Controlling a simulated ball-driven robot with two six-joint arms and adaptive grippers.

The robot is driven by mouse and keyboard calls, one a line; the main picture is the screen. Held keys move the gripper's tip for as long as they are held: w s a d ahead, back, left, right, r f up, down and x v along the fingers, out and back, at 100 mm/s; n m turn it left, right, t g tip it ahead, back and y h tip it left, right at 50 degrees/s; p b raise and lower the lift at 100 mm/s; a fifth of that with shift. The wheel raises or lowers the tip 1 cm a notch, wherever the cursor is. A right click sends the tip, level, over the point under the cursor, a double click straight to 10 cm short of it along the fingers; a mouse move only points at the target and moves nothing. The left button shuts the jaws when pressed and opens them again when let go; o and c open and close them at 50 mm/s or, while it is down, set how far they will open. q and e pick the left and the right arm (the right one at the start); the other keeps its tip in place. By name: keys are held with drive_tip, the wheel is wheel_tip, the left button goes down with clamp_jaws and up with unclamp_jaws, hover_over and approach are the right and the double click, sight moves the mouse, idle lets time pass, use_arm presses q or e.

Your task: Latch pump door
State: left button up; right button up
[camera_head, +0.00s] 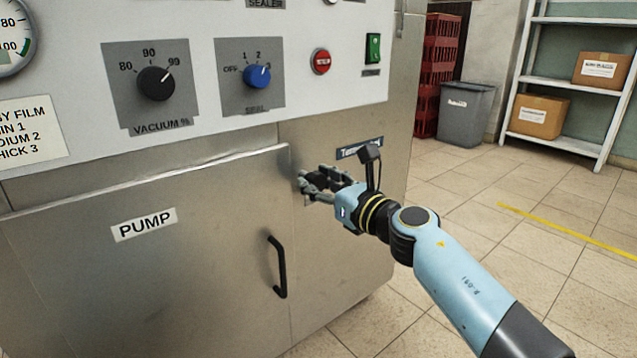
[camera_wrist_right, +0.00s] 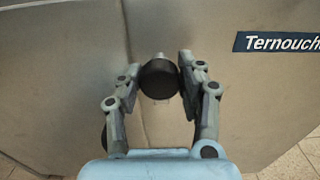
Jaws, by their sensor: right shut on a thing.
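The pump door (camera_head: 200,270) is a metal panel with a "PUMP" label (camera_head: 144,224) and a black bar handle (camera_head: 277,267). It appears to be in its frame, close to flush. A latch knob (camera_wrist_right: 158,80), black and round on a short metal stem, is at the seam by the door's right edge. My right gripper (camera_head: 308,184) is at that edge, near the door's upper right corner. In the wrist view my right gripper (camera_wrist_right: 160,72) is shut on the knob, one finger on each side. The fingers partly hide the knob in the head view. My left gripper is not in view.
Above the door is a control panel with a vacuum dial (camera_head: 156,83), a blue-knobbed dial (camera_head: 257,76), a red button (camera_head: 320,61) and a green switch (camera_head: 373,47). Red crates (camera_head: 437,70), a grey bin (camera_head: 466,113) and a shelf with boxes stand behind. The tiled floor at right is clear.

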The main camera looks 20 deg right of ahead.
drive_tip(key=shift+r+m+p, duration=0.1)
drive_tip(key=shift+m+p, duration=0.35)
drive_tip(key=shift+m, duration=0.55)
drive_tip(key=m+p, duration=0.2)
drive_tip(key=m, duration=0.1)
drive_tip(key=m+p, duration=0.3)
drive_tip(key=m, duration=0.2)
drive_tip(key=shift+d+m, duration=0.1)
drive_tip(key=shift+m, duration=0.3)
drive_tip(key=m+p, duration=0.3)
drive_tip(key=m, duration=0.3)
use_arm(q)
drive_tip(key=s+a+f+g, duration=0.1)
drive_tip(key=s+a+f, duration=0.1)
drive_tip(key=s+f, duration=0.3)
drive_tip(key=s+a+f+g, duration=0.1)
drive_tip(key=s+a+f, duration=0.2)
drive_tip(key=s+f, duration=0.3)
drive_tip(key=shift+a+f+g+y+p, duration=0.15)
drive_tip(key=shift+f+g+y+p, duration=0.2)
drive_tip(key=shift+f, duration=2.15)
use_arm(e)
drive_tip(key=shift+f+m, duration=0.3)
drive_tip(key=shift+m, duration=0.4)
drive_tip(key=o, duration=1.2)
drive_tip(key=shift+c, duration=0.2)
